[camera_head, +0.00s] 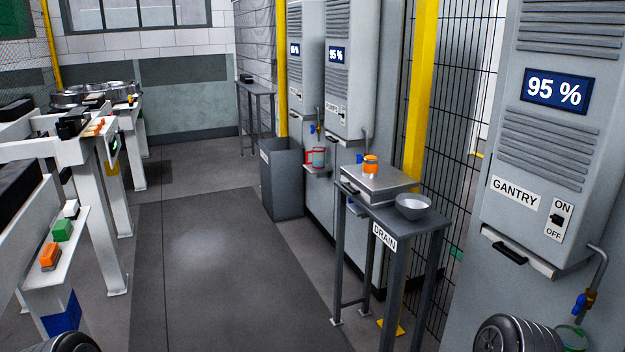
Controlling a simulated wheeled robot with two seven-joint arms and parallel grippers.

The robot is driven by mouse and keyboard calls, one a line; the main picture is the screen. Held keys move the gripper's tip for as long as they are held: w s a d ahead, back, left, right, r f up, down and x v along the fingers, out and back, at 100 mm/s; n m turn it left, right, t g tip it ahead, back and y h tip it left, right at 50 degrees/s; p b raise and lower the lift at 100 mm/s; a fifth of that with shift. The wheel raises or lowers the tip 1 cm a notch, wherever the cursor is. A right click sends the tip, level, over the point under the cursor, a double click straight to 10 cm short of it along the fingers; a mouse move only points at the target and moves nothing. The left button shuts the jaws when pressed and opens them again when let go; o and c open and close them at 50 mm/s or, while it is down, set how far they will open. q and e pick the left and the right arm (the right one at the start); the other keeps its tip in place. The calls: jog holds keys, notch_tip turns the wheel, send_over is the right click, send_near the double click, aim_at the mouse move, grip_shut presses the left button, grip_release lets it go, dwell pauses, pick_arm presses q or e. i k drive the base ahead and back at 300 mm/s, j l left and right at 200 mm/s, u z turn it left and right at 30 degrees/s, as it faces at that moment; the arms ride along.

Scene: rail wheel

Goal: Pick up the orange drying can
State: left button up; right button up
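A small orange can (371,166) with a pale band stands upright on a flat grey metal box (378,184). The box sits on a narrow dark table (430,221) labelled DRAIN, right of the middle in the head view. Whether this is the drying can is not marked. Neither of my grippers shows; only dark rounded parts, apparently of my arms, show at the bottom left and bottom right edges. Nothing is seen touching the can.
A grey bowl (412,206) sits beside the box. The GANTRY cabinet (545,140) is close on the right. A white bench (62,250) with orange and green items is left. The middle floor is clear.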

aim_at(370, 165)
jog(key=i+u, duration=0.25)
jog(key=i, duration=0.35)
jog(key=i+u, duration=0.2)
jog(key=i, duration=0.35)
jog(key=i+l+u, duration=0.25)
jog(key=i, duration=0.35)
jog(key=i+u, duration=0.4)
jog(key=i, duration=1)
jog(key=z, duration=4.1)
